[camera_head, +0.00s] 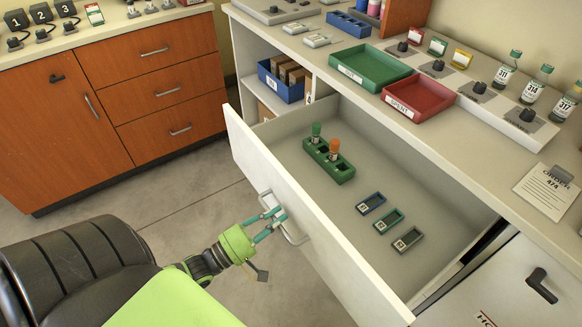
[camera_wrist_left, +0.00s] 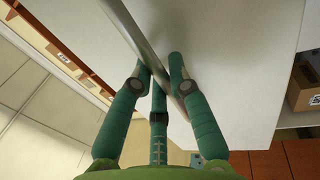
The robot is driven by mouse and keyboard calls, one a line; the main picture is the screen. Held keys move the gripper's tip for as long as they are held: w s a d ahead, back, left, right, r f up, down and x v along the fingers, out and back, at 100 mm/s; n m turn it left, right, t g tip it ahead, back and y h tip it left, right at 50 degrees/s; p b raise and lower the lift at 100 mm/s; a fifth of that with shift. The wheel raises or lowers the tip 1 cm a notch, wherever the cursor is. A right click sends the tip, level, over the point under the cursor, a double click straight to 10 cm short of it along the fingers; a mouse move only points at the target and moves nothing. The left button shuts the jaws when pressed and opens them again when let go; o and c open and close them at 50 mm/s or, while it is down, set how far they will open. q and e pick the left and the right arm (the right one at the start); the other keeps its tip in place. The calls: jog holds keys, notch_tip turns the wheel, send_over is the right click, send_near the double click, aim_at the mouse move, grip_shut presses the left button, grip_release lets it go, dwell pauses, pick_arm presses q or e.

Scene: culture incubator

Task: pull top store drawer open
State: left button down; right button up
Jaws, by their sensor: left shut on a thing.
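The white store drawer (camera_head: 262,170) stands pulled well out of the white cabinet, and its inside shows. Its metal bar handle (camera_head: 287,226) is on the outer side of the front panel. My left gripper (camera_head: 276,214) is shut on this handle. In the left wrist view its green fingers (camera_wrist_left: 162,75) close around the handle bar (camera_wrist_left: 135,38) against the white drawer front (camera_wrist_left: 225,60). In the drawer lie a green rack (camera_head: 328,162) with a green-capped and an orange-capped vial, and three small framed slides (camera_head: 388,220). My right gripper is not in view.
The counter above holds a green tray (camera_head: 340,76), a red tray (camera_head: 395,104) and several labelled bottles (camera_head: 533,88). A blue bin (camera_head: 290,92) sits on the open shelf beside the drawer. Wooden cabinets (camera_head: 165,90) stand at the left, with clear floor (camera_head: 165,198) between.

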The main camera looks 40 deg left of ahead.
pick_arm(q)
jog(key=shift+s+a, duration=0.25)
jog(key=shift+s, duration=0.3)
jog(key=shift+s+a, duration=0.1)
jog(key=shift+s, duration=0.2)
jog(key=shift+s+a, duration=0.2)
jog(key=shift+s, duration=0.3)
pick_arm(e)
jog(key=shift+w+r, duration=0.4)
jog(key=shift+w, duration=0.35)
